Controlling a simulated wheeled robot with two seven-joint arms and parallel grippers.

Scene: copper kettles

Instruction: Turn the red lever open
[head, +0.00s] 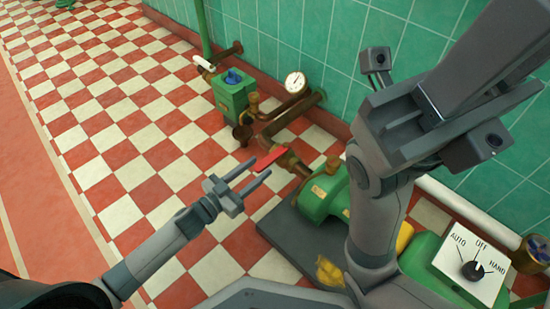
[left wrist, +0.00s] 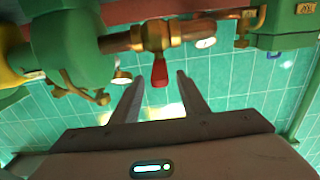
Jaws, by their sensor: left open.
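The red lever (head: 270,160) sticks out from a brass valve (head: 292,162) on the pipe beside the green pump. In the left wrist view the red lever (left wrist: 159,73) hangs from the brass valve (left wrist: 157,36), in line with the gap between my fingertips. My left gripper (head: 258,177) is open and empty, its fingers pointing at the lever. I see no contact between them. In the left wrist view my left gripper (left wrist: 160,77) shows one finger on each side of the lever's line. My right arm (head: 425,115) stands large at the right; its jaw state is unclear.
The green pump (head: 325,192) stands on a dark base right of my left gripper. A gauge (head: 295,82) and a green box with a blue knob (head: 232,90) sit along the pipe. A selector panel (head: 472,268) is lower right. The checkered floor at left is clear.

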